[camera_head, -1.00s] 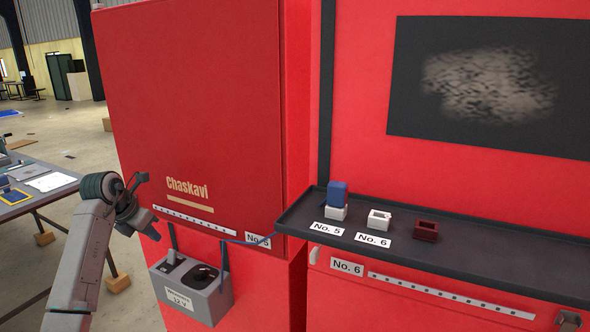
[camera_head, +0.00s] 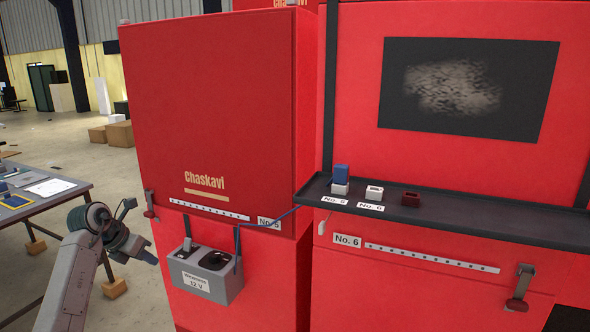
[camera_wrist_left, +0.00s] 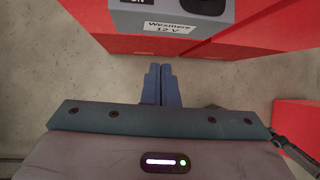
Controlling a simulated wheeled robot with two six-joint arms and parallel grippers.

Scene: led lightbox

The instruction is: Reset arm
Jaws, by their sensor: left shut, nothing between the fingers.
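My left gripper (camera_head: 153,258) is at the lower left of the head view, left of the grey 12 V box and apart from it. In the left wrist view its two blue-grey fingers (camera_wrist_left: 161,86) are together with nothing between them. They point over bare floor, with the grey 12 V box (camera_wrist_left: 170,15) at the top of that view. My right gripper is not in view.
The grey box (camera_head: 205,273) hangs on the front of the red cabinet (camera_head: 215,110). A dark shelf (camera_head: 460,224) at the right holds a blue plug on a white socket (camera_head: 340,188), a white socket (camera_head: 374,193) and a dark red one (camera_head: 410,199). A table (camera_head: 50,207) stands left.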

